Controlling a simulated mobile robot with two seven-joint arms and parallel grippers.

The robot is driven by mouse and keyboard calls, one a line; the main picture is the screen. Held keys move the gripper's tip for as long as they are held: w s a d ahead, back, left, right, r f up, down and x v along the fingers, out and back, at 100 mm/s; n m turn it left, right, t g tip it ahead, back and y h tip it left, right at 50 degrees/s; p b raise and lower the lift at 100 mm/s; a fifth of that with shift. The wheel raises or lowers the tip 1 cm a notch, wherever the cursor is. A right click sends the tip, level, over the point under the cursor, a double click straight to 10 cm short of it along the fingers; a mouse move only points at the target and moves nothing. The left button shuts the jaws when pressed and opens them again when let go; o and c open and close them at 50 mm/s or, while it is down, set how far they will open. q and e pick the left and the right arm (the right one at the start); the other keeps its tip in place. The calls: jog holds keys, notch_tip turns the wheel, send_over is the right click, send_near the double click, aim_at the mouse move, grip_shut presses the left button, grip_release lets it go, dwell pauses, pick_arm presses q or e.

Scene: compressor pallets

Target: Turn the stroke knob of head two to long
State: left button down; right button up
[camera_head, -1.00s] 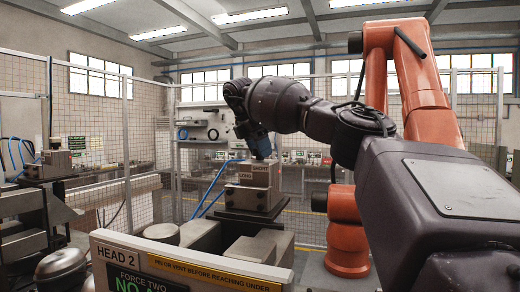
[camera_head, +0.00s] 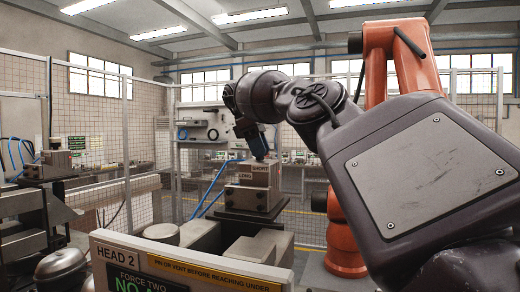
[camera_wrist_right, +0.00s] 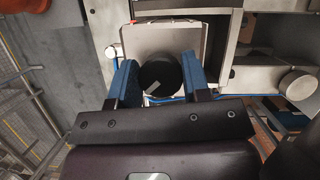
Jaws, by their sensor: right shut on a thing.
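The head two unit (camera_head: 262,198) stands behind the HEAD 2 sign (camera_head: 120,252) in the head view. Its top block carries a SHORT label (camera_head: 260,170) above a LONG label (camera_head: 246,189). My right gripper (camera_head: 260,157) points down at the top of this block. In the right wrist view the round black stroke knob (camera_wrist_right: 161,72) sits between the two blue fingers of the right gripper (camera_wrist_right: 159,78), which is shut on it. A pale mark on the knob lies towards its lower left. The knob is hidden in the head view. My left gripper is out of view.
A display panel (camera_head: 140,284) stands in front of the unit, with a yellow vent warning strip (camera_head: 215,273). Blue hoses (camera_head: 212,192) run beside the unit. An orange robot arm (camera_head: 345,235) stands at the right, partly behind my arm. Mesh fencing (camera_head: 150,210) lies behind.

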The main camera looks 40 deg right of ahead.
jog(key=shift+m+y, duration=0.3)
jog(key=shift+m, duration=0.5)
jog(key=o, duration=0.9)
jog(key=shift+r, duration=0.1)
